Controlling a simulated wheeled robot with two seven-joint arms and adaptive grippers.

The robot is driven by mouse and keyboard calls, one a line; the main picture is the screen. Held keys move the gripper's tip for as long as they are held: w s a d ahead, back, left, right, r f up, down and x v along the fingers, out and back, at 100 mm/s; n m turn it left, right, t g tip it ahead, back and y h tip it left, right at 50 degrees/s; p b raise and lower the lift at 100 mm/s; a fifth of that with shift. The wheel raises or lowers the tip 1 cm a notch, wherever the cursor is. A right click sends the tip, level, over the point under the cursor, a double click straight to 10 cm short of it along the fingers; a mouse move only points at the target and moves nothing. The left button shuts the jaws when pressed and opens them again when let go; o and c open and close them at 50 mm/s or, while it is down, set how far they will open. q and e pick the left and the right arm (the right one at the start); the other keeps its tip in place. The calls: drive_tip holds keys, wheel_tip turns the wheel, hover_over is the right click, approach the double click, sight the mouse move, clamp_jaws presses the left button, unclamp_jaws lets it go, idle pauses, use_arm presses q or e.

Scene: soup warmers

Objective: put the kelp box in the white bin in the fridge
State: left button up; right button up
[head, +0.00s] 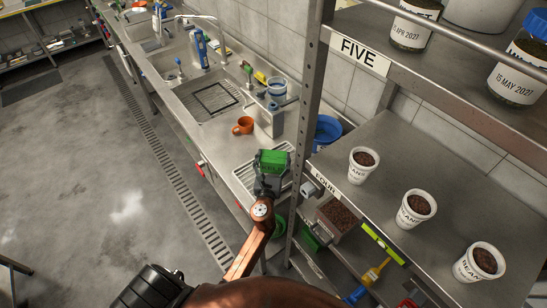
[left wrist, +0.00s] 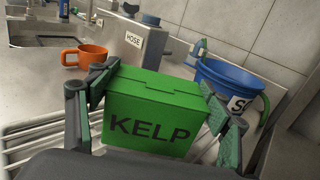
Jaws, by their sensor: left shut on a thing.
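The kelp box (left wrist: 153,115) is a green lidded box with KELP in dark letters on the side facing the left wrist camera. My left gripper (head: 268,172) is shut on it, with a finger on each side. In the head view the box's green top (head: 273,160) shows above the gripper, over the drainboard beside the sink. I cannot tell whether the box touches the drainboard. My right gripper is not in view. No fridge or white bin shows in either view.
An orange mug (head: 243,125) stands by the sink. A blue bucket (head: 325,131) is behind the metal shelf post (head: 308,110). White cups of dark grains, one of them here (head: 363,164), stand on the right shelf. Open grey floor (head: 100,190) lies to the left.

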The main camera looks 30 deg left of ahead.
use_arm(q)
drive_tip(key=shift+f, duration=0.15)
drive_tip(key=o, duration=1.4)
